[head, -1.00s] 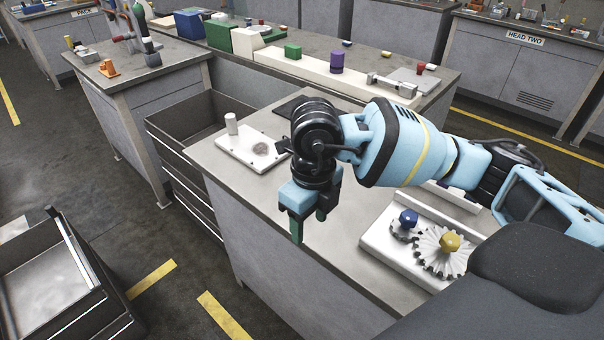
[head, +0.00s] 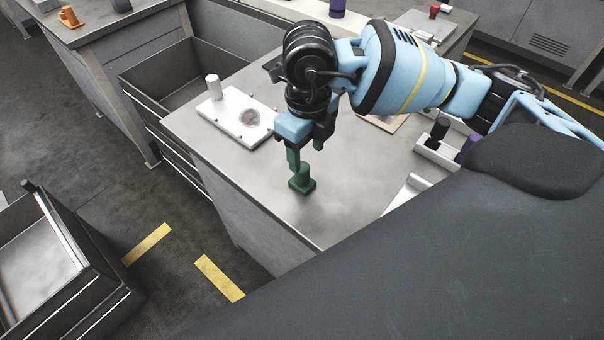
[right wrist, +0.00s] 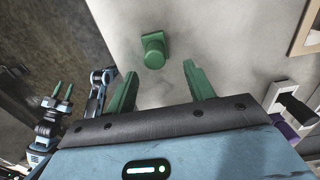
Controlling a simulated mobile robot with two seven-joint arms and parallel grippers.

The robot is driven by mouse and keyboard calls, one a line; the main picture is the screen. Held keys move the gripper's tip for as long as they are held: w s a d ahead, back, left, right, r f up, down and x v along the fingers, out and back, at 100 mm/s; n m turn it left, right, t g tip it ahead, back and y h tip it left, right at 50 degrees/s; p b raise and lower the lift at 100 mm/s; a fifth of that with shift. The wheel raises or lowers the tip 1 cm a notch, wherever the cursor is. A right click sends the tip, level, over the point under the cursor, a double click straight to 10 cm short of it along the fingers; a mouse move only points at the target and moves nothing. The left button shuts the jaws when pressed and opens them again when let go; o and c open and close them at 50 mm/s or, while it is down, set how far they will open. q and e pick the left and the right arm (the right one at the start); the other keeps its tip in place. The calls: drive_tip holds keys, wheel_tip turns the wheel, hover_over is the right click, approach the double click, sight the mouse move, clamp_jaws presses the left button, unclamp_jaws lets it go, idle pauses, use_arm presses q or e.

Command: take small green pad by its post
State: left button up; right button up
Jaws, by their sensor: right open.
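The small green pad (head: 301,186) stands on the grey table near its front edge, with a round green post on top. It shows in the right wrist view (right wrist: 153,50), just beyond the fingertips. My right gripper (head: 304,160) points down above and beside the pad, its green fingers apart and empty. In the right wrist view the fingers (right wrist: 160,76) spread to either side of the post's line, with the post not between them. Another gripper with two parted green fingers, my left one (right wrist: 62,91), shows at the left of that view. It is outside the head view.
A white plate (head: 230,125) with a white post and a round grey patch lies farther back on the table. A white fixture (head: 408,191) is partly hidden by my body. Open bins (head: 190,80) flank the table.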

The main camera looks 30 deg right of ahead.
sight(302, 166)
drive_tip(key=shift+f, duration=0.95)
drive_tip(key=shift+w+a+f, duration=0.1)
drive_tip(key=shift+a+f, duration=0.1)
drive_tip(key=shift+f, duration=1.1)
drive_tip(key=shift+w+a+f, duration=0.1)
drive_tip(key=shift+a+f, duration=0.05)
drive_tip(key=shift+f, duration=1.1)
drive_tip(key=c, duration=0.9)
drive_tip(key=shift+r, duration=0.1)
